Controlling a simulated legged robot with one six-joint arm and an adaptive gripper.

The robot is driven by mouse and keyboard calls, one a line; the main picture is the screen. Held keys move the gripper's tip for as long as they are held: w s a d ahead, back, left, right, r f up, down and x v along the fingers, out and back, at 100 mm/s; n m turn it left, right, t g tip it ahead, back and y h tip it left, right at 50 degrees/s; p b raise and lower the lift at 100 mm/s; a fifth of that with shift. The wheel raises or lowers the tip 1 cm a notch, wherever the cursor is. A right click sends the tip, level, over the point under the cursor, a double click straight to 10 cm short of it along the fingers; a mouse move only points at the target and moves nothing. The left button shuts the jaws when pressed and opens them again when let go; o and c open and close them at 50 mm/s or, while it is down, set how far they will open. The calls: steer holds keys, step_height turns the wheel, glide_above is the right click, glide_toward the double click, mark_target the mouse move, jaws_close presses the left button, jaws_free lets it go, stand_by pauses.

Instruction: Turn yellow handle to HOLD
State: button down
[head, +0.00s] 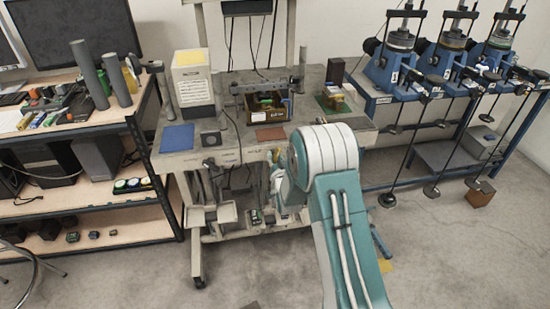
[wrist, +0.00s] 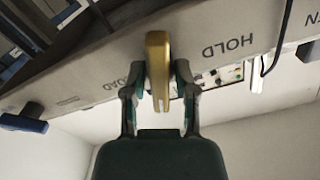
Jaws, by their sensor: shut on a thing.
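The yellow handle (wrist: 157,60) is in the middle of the wrist view, on the grey edge panel (wrist: 90,75) of a bench. My gripper (wrist: 158,88) is shut on it, one dark finger on each side. The word HOLD (wrist: 226,47) is printed on the panel to the right of the handle. Another word, partly covered by my left finger and seeming to end in "OAD", is to its left. The handle stands between the two words. In the head view my teal and white arm hides the handle and my gripper's jaws.
A blue handle (wrist: 24,122) sticks out at the left of the wrist view. The workbench (head: 235,155) in the head view carries a box, a blue mat and small parts. Shelves (head: 110,205) stand left, blue machines (head: 395,65) right. The floor in front is mostly clear.

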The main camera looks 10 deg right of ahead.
steer(key=n, duration=0.6)
steer(key=shift+a+n, duration=0.1)
steer(key=shift+n, duration=0.2)
steer(key=n, duration=0.6)
steer(key=shift+a, duration=0.1)
steer(key=shift+n, duration=0.4)
steer(key=c, duration=0.6)
jaws_free()
steer(key=shift+a, duration=0.1)
steer(key=s, duration=1.2)
steer(key=shift+f, duration=0.1)
